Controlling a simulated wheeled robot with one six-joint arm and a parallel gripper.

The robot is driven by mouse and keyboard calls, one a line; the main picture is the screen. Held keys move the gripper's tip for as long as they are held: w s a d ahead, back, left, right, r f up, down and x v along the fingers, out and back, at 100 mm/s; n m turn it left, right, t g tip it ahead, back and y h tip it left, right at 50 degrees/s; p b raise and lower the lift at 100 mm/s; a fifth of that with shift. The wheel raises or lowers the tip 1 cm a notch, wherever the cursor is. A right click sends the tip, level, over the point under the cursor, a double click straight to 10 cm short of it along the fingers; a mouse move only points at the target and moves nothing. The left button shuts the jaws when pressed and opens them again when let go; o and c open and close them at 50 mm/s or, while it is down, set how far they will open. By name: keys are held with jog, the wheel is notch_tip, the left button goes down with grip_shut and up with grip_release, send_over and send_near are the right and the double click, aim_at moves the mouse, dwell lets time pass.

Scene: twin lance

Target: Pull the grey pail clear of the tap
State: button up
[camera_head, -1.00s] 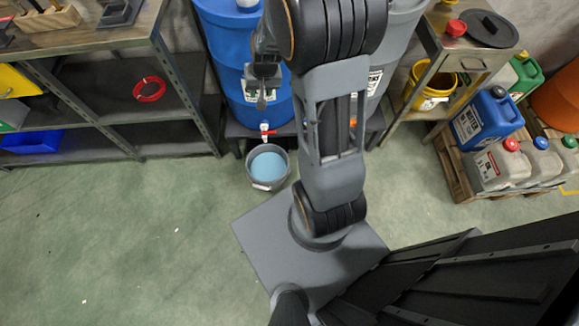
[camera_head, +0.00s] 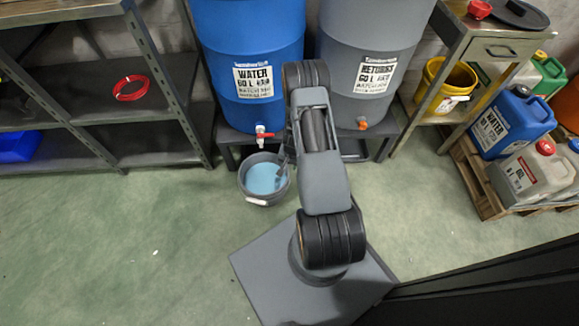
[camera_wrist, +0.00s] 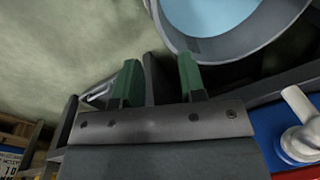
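The grey pail (camera_head: 274,199) stands upright on the green floor, with pale blue liquid inside and a white handle grip at its front. The white and red tap (camera_head: 263,133) of the blue barrel is just above and behind its back rim. My gripper (camera_head: 284,165) is low at the pail's right side, partly hidden by my arm. In the wrist view the green fingertips (camera_wrist: 159,80) are apart with nothing held. The right one overlaps the pail's rim (camera_wrist: 245,45); I cannot tell if it touches. The white tap (camera_wrist: 300,125) shows at the right edge.
A blue water barrel (camera_head: 250,60) and a grey returns barrel (camera_head: 365,50) stand on a dark low stand (camera_head: 225,152). Shelving (camera_head: 140,110) is at left. A yellow bucket (camera_head: 440,85) and canisters on a pallet (camera_head: 480,205) are at right. The floor left and front is clear.

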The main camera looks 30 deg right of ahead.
dwell(0.3)
jog(key=f+b, duration=0.2)
jog(key=f, duration=0.2)
jog(key=f+b, duration=0.2)
jog(key=f, duration=0.3)
jog(key=w+a+f+b, duration=0.1)
jog(key=f+b, duration=0.1)
jog(key=f, duration=0.2)
jog(key=shift+f, duration=0.35)
grip_shut()
dwell(1.1)
